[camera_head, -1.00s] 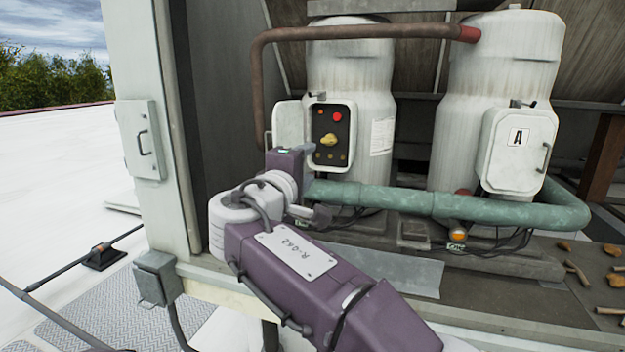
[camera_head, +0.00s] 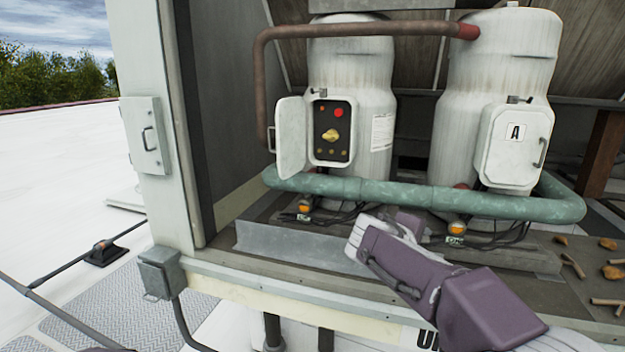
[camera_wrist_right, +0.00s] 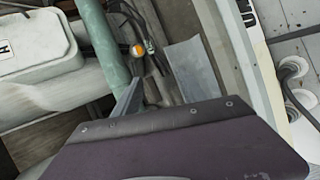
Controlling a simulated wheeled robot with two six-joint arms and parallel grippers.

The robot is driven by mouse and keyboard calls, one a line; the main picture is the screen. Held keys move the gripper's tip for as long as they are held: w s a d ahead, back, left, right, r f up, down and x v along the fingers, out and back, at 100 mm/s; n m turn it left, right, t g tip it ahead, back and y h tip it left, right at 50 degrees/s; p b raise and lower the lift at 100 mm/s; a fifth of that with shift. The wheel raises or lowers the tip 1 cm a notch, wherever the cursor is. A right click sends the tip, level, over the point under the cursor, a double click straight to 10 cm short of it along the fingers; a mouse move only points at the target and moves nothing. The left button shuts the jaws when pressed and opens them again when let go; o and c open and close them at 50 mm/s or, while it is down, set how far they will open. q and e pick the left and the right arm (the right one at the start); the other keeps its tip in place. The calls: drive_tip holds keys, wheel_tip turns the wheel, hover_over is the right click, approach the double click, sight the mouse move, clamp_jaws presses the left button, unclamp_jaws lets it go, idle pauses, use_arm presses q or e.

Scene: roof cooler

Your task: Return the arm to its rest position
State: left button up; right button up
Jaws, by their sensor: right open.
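My right arm (camera_head: 420,272), purple with pale grey joints, reaches in from the lower right of the head view, over the front ledge of the cooler housing. My right gripper (camera_head: 410,222) is at its far end, low in front of the green pipe, and is mostly hidden by the arm's own links. In the right wrist view a grey finger of the gripper (camera_wrist_right: 127,99) shows past the purple wrist cover. The gripper is open, and I see nothing held in it. My left gripper is not in view.
A green pipe (camera_head: 400,195) crosses before two white tanks. The left tank's control panel (camera_head: 332,132) has its cover (camera_head: 291,138) open; the right tank's cover (camera_head: 514,146) is shut. A grey junction box (camera_head: 160,272) hangs at the left front corner. Sticks and stones lie at right.

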drive_tip(key=s+d+f+m+g+y, duration=0.1)
drive_tip(key=s+f+m+g+y, duration=0.15)
drive_tip(key=s+f, duration=0.55)
drive_tip(key=s+d+f+m+g+y, duration=0.1)
drive_tip(key=s+d+f+g, duration=0.15)
drive_tip(key=s+f, duration=0.6)
drive_tip(key=s+a+f+m+g+y, duration=0.2)
drive_tip(key=s+a+f+m, duration=0.15)
drive_tip(key=s+f, duration=0.2)
drive_tip(key=s+a+f+m+g+y, duration=0.1)
drive_tip(key=s+a+f+m+y, duration=0.15)
drive_tip(key=s+a+f, duration=0.35)
wheel_tip(320, 180, up, 14)
drive_tip(key=w+p, duration=0.3)
drive_tip(key=p, duration=1.2)
drive_tip(key=shift+d+y, duration=0.25)
drive_tip(key=shift+y, duration=0.05)
drive_tip(key=shift+f, duration=0.1)
